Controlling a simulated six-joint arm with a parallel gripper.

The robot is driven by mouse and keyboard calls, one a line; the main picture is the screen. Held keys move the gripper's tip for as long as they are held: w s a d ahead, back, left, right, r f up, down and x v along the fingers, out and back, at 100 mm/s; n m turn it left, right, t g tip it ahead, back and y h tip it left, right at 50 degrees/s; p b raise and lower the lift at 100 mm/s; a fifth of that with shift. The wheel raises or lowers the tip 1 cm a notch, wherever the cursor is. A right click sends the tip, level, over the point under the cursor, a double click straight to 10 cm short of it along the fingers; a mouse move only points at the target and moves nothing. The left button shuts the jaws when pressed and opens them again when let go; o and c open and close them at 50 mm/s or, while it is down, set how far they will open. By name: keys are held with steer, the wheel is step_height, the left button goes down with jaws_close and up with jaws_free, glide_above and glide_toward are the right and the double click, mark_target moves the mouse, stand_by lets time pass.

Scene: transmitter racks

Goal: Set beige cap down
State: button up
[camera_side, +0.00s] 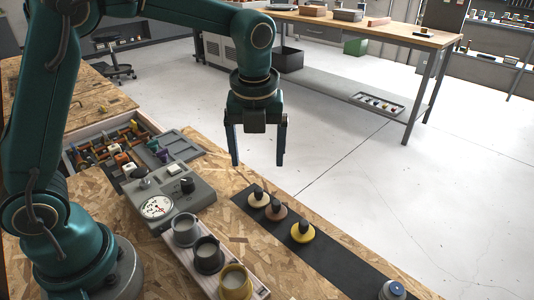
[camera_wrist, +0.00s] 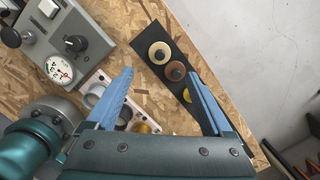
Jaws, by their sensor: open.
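The beige cap (camera_side: 258,202), a pale disc with a dark knob, sits upright on a dark mat (camera_side: 338,259). It also shows on the mat in the wrist view (camera_wrist: 159,54). My gripper (camera_side: 258,162) is open and empty, with its two blue fingers pointing down above the mat, apart from the cap. In the wrist view the fingers (camera_wrist: 161,73) are spread wide. A brown cap (camera_side: 276,211) and a yellow cap (camera_side: 302,233) sit in line beside the beige one. In the wrist view, a finger partly hides the yellow cap.
A rack with grey, dark and yellow cups (camera_side: 235,282) stands left of the mat. A grey gauge box (camera_side: 171,196) and a bin of small parts (camera_side: 110,148) are further left. A blue-and-white knob (camera_side: 392,290) is at the mat's near end. The bench edge is just beyond the mat.

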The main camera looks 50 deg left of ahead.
steer(key=s+r+n+t, duration=0.2)
steer(key=s+n, duration=0.5)
steer(key=n, duration=0.6)
steer(key=s+a+r+n+t+h, duration=0.1)
steer(key=s+r+n+t, duration=0.1)
steer(key=s+n, duration=0.6)
steer(key=n, duration=0.6)
steer(key=shift+s+a, duration=0.2)
steer(key=shift+a, duration=0.1)
steer(key=shift+r, duration=0.1)
